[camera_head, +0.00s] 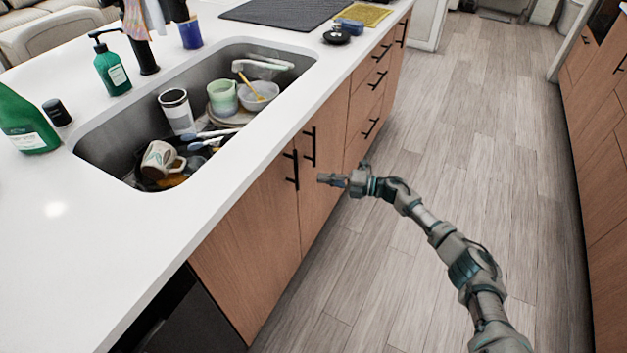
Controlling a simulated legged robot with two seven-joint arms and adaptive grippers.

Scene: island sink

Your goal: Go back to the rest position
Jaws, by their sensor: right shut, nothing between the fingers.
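My right gripper (328,179) is shut and empty. It hangs in front of the wooden cabinet doors (255,225) below the sink, and its arm comes in from the bottom right. It appears apart from the door handles. My left gripper and arm are not in this view. The sink (100,147) in the white countertop holds a patterned mug (158,160), a white tumbler (176,110), a pale green cup (222,97), a white bowl (262,93) and some utensils.
A green soap pump bottle (112,72) and a green bottle (24,122) stand beside the sink. A dark mat (282,11) and a yellow cloth (362,14) lie at the counter's far end. The wood floor (480,140) is clear up to the right-hand cabinets (603,130).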

